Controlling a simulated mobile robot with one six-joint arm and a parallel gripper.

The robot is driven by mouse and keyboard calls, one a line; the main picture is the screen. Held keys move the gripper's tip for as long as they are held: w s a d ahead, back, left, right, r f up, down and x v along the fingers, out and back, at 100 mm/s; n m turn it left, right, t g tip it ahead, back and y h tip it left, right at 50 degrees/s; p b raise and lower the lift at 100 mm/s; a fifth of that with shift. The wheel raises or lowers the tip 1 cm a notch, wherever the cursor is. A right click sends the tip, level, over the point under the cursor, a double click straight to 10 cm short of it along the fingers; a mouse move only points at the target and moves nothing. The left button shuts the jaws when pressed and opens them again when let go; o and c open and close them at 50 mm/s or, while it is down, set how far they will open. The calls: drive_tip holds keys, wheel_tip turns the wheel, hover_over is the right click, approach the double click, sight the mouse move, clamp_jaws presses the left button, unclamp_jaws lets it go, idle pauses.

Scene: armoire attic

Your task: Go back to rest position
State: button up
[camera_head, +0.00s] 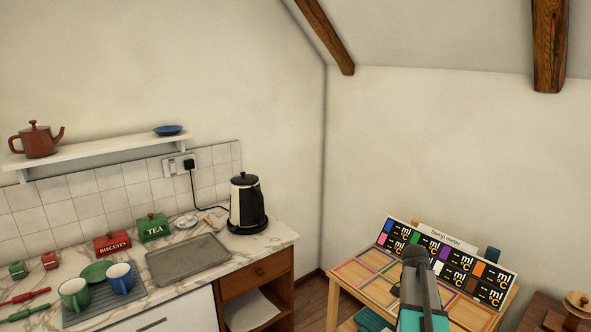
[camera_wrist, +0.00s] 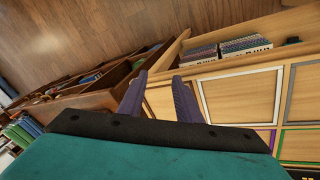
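My gripper (camera_wrist: 157,98) shows in the wrist view with its two dark purple fingers spread apart and nothing between them. Beyond the fingers are the pale wooden table (camera_wrist: 168,100) and the floor. In the head view my arm, teal and dark grey, rises from the bottom edge in front of the table with coloured frames (camera_head: 352,272) and hides part of it. The fingertips cannot be made out there.
A panel of coloured displays (camera_head: 452,262) stands along the table's back. A counter at left bears a kettle (camera_head: 246,205), a grey tray (camera_head: 188,260), mugs (camera_head: 75,294) and tins (camera_head: 153,227). Open wooden drawers (camera_wrist: 95,92) show in the wrist view beside bare floor (camera_wrist: 80,35).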

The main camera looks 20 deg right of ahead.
drive_tip(key=s+a+f+n+g, duration=0.2)
drive_tip(key=a+f+n, duration=0.5)
drive_tip(key=a+f, duration=1.5)
drive_tip(key=s+a+f+n+y, duration=0.1)
drive_tip(key=s+a+f+n, duration=0.5)
drive_tip(key=s+a, duration=0.2)
drive_tip(key=s+a+f+n+y, duration=0.1)
drive_tip(key=s+a+f+n, duration=0.5)
drive_tip(key=s+a, duration=0.3)
drive_tip(key=shift+s+a+f+n, duration=0.15)
drive_tip(key=shift+s+a+n, duration=0.2)
drive_tip(key=shift+a, duration=0.95)
